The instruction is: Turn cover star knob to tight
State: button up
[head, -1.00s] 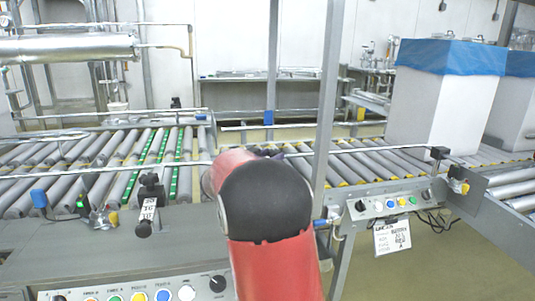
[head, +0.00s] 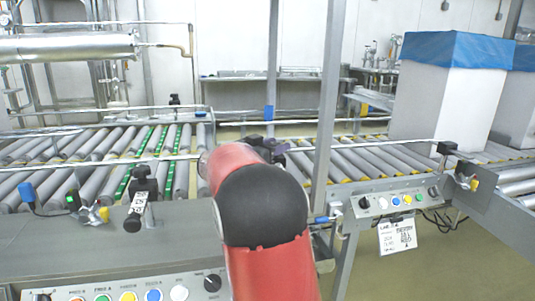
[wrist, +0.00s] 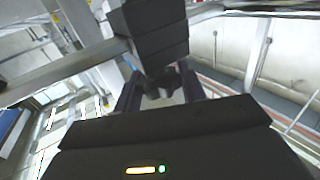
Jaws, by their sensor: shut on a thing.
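My gripper (wrist: 160,92) shows in the wrist view, its two dark fingers closed on a small dark knob (wrist: 160,83). I take this to be the cover star knob; its lobes and any tightness mark are too dark and small to make out. In the head view my red arm with its black rounded joint fills the middle. It hides most of my gripper and whatever it holds; only small dark parts show just beyond the arm.
Roller conveyors (head: 95,165) run left and right behind my arm. A grey post (head: 327,110) stands close on the right. A tall white box with a blue liner (head: 435,100) stands on the right conveyor. Button panels (head: 125,285) line the near edge.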

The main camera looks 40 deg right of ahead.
jog(key=shift+a+f+m+g+b, duration=0.15)
jog(key=shift+f+m+g+b, duration=0.15)
jog(key=shift+m+g+b, duration=0.7)
jog(key=m+g, duration=0.1)
jog(key=g, duration=0.1)
jog(key=shift+r+g, duration=0.15)
jog(key=shift+g, duration=0.15)
jog(key=shift+r+m+g+y+p, duration=0.1)
jog(key=shift+m+g+y+p, duration=0.35)
jog(key=shift+m+g, duration=1.45)
jog(key=shift+s+n+g, duration=0.1)
jog(key=shift+n+g, duration=0.2)
jog(key=shift+g, duration=0.3)
jog(key=o, duration=1)
jog(key=shift+s, duration=0.1)
jog(key=shift+c, duration=0.2)
jog(key=v, duration=0.7)
jog(key=shift+a+r, duration=0.2)
jog(key=shift+a, duration=0.15)
